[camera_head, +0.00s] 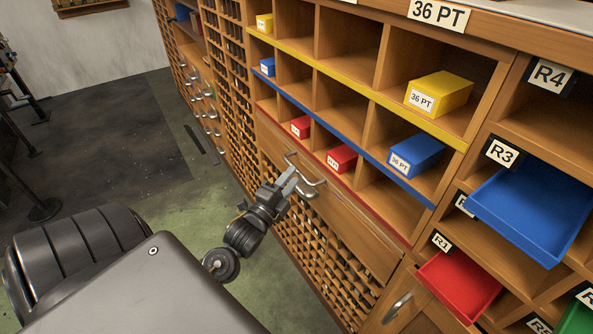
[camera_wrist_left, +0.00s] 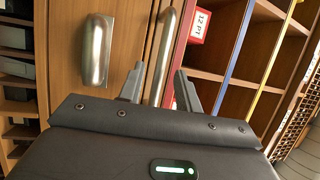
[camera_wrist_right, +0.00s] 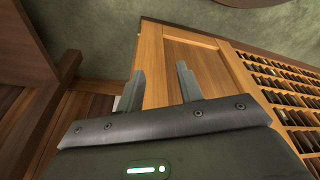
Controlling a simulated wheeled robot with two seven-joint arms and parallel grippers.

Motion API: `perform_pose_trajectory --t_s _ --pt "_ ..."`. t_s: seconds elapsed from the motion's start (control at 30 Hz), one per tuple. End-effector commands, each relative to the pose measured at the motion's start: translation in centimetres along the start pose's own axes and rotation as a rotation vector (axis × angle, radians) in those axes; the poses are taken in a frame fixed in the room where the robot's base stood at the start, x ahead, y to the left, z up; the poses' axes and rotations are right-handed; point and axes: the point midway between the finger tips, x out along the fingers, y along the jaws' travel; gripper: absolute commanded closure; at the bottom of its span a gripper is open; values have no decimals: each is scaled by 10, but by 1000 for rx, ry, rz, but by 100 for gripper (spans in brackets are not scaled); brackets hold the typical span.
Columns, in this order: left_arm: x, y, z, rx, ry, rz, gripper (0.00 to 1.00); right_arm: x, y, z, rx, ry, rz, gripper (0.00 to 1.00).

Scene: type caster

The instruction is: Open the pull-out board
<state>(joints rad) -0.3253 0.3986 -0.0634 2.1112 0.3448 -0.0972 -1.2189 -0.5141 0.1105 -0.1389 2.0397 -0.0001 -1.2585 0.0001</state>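The pull-out board (camera_head: 350,217) is a long wooden front under the red strip of the type cabinet, above the slotted type cases. It looks flush with the cabinet. Its metal bar handle (camera_head: 315,184) also shows in the left wrist view (camera_wrist_left: 168,42). My left gripper (camera_head: 291,178) is at this handle. In the left wrist view my left gripper (camera_wrist_left: 160,82) has its fingers apart, with the bar running between them; I see no clear contact. My right gripper (camera_wrist_right: 162,76) is open and empty, above a wooden panel in the right wrist view; the head view does not show it.
Cubbies above the board hold yellow (camera_head: 439,93), blue (camera_head: 416,155) and red (camera_head: 342,158) labelled boxes. A blue tray (camera_head: 530,212) and a red tray (camera_head: 460,284) stick out at the right. A metal cup pull (camera_wrist_left: 97,50) is left of the bar. Green floor (camera_head: 165,215) lies open at left.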

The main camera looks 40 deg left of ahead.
Motion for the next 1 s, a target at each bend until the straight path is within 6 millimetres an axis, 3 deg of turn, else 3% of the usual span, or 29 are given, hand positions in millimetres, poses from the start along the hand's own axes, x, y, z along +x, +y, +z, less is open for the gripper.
perform_pose_trajectory --t_s 0.23,0.6,0.87,1.0 --pt "32 0 0 1 1 -1 66 0 0 0 0 -2 0 64" --pt "37 0 0 0 1 1 66 -1 0 0 1 -1 -1 64" --pt "37 0 0 0 0 1 97 -1 0 0 1 0 -1 64" --pt "37 0 0 0 0 1 100 -1 0 0 1 0 -1 64"
